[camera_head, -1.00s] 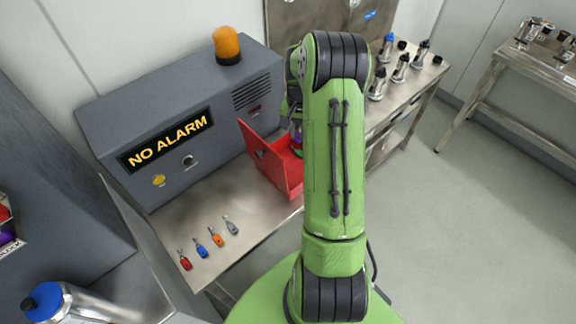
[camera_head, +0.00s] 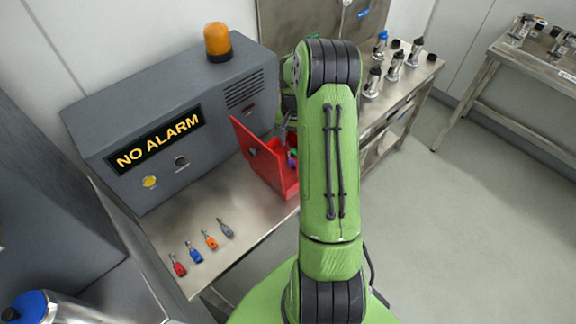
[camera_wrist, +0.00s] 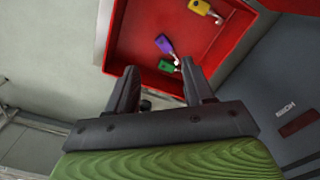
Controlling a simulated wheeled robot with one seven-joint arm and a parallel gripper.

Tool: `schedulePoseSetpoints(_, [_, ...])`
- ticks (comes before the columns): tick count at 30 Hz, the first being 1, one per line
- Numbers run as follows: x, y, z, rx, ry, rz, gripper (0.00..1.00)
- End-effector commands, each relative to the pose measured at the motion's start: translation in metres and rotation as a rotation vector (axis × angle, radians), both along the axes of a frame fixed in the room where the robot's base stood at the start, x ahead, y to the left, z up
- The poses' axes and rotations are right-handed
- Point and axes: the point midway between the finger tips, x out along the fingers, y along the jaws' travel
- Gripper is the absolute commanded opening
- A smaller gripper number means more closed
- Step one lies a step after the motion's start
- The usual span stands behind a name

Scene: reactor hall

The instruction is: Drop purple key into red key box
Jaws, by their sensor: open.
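The red key box (camera_head: 270,172) stands open on the metal table, its lid raised on the left. It also fills the upper part of the wrist view (camera_wrist: 120,28). The purple key (camera_wrist: 164,43) lies inside the box, close to a green key (camera_wrist: 167,66). In the head view the purple key (camera_head: 292,160) shows only as a small patch beside my arm. My gripper (camera_wrist: 163,82) is open and empty, its two fingers apart and pointing toward the box. In the head view my arm hides part of the box.
A yellow key (camera_wrist: 200,7) is also in the box. Red, blue, orange and grey keys (camera_head: 195,255) lie on the table in front. The grey alarm cabinet (camera_head: 150,110) stands behind the box at left. Several bottles (camera_head: 395,65) stand on the table's far right end.

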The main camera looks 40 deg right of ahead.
Motion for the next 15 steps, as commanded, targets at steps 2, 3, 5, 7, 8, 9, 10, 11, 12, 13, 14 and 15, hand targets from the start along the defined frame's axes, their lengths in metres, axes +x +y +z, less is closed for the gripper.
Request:
schedulePoseSetpoints(2, [0.001,0.000,0.006,-0.001,-0.002,0.000,0.52])
schedulePoseSetpoints(3, [0.001,-0.001,0.013,-0.003,-0.003,0.000,0.52])
schedulePoseSetpoints(5, [0.001,0.000,0.026,-0.004,-0.004,0.000,0.52])
schedulePoseSetpoints(7, [0.002,-0.001,0.046,-0.005,-0.006,0.000,0.52])
schedulePoseSetpoints(8, [0.001,-0.001,0.054,-0.005,-0.006,0.000,0.52])
schedulePoseSetpoints(9, [0.001,-0.001,0.066,-0.006,-0.007,0.000,0.52])
schedulePoseSetpoints(10, [0.001,-0.001,0.075,-0.005,-0.006,0.000,0.52])
schedulePoseSetpoints(11, [0.001,-0.001,0.083,-0.005,-0.006,0.000,0.52])
schedulePoseSetpoints(12, [0.001,-0.001,0.095,-0.005,-0.006,0.001,0.52])
schedulePoseSetpoints(13, [0.001,0.000,0.104,-0.005,-0.006,0.001,0.52])
schedulePoseSetpoints(14, [0.001,0.000,0.112,-0.005,-0.006,0.001,0.52])
schedulePoseSetpoints(15, [0.001,-0.001,0.122,-0.004,-0.005,0.000,0.52])
